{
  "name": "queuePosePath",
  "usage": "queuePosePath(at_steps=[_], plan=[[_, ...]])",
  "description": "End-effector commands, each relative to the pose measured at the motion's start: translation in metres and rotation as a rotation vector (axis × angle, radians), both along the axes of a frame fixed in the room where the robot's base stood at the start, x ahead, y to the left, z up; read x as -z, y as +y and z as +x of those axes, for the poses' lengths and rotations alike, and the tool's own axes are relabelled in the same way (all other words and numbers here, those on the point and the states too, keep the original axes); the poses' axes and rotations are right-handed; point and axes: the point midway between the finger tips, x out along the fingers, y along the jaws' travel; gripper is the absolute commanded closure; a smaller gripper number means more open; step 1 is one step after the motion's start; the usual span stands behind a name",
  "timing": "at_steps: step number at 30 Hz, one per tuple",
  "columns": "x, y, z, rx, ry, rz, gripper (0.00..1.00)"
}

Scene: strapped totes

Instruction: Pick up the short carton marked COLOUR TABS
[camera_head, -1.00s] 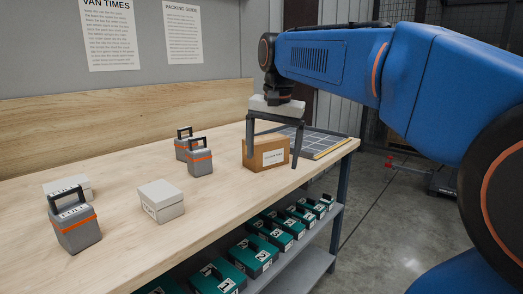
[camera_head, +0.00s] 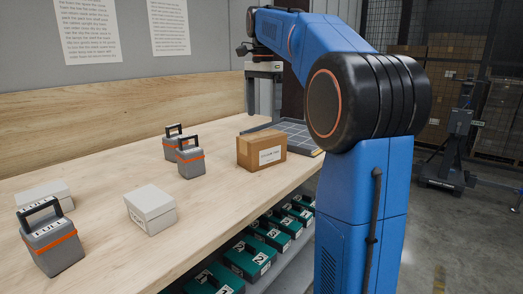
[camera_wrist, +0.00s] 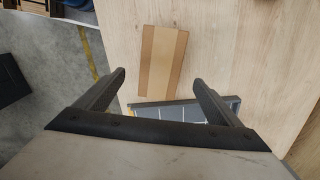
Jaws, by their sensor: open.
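The short brown carton (camera_head: 262,150) sits on the wooden bench, right of the middle, with a white label facing me; its print is too small to read surely. In the wrist view the carton (camera_wrist: 162,57) is seen from above as a brown box with a lighter tape band, beyond my fingertips. My gripper (camera_head: 263,108) is open and empty, pointing down behind the carton, above and apart from it. In the wrist view its two fingers (camera_wrist: 159,78) stand apart with nothing held between them.
A grey gridded tray (camera_head: 300,136) lies behind and right of the carton. Two grey handled boxes (camera_head: 190,162) (camera_head: 173,146), a third marked FULL (camera_head: 52,245) and white cartons (camera_head: 150,208) (camera_head: 44,196) stand left. Green boxes (camera_head: 248,260) fill the shelf below.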

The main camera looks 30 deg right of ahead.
Motion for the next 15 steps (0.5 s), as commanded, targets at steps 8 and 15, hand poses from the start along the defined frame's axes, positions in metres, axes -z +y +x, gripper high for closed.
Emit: queuePosePath(at_steps=[8,15], plan=[[0.05,0.001,-0.001,-0.001,0.001,0.001,0.12],[0.08,0.001,-0.001,-0.002,0.0,0.0,0.12]])
